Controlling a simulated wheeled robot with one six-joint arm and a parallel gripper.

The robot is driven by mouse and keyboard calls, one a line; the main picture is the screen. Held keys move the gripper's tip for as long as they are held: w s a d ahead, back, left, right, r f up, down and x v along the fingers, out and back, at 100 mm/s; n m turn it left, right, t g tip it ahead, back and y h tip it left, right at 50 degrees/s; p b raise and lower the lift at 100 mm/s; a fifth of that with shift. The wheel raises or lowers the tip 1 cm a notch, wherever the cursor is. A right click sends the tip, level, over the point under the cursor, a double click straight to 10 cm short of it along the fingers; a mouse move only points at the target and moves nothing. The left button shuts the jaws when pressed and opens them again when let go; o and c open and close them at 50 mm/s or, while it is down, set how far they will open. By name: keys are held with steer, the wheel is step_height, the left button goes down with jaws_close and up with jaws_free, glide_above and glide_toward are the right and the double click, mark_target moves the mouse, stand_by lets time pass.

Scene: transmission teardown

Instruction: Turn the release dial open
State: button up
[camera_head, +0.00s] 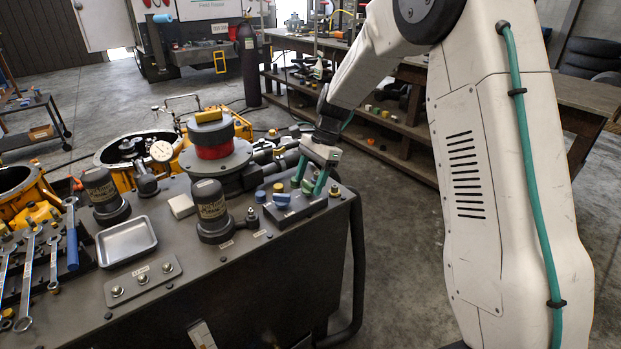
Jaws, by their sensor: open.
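My gripper (310,180) points down over a small dark control block (299,211) at the right end of the grey bench. Its two teal fingers are apart, one on each side of a green knob (308,187). I cannot tell whether they touch it. A blue knob (282,200) with a yellow one (278,187) behind it stands left of the fingers on the block.
Two dark capped cylinders (211,208) (102,190), a metal tray (126,241) and a red-banded round unit (213,150) stand left of the block. Wrenches (29,278) lie at far left.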

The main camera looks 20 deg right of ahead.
steer(key=c, duration=1)
steer(key=shift+n, duration=0.3)
steer(key=n+g+h, duration=0.1)
steer(key=n, duration=0.2)
steer(key=n+g, duration=0.1)
steer(key=n, duration=0.2)
steer(key=shift+w+a+h, duration=0.15)
steer(key=shift+w+h, duration=0.05)
steer(key=shift+h, duration=0.2)
steer(key=n+h, duration=0.1)
steer(key=n, duration=0.2)
steer(key=shift+a+n+g, duration=0.1)
steer(key=shift+n+g, duration=0.3)
steer(key=shift+n+h, duration=0.7)
steer(key=shift+n, duration=1)
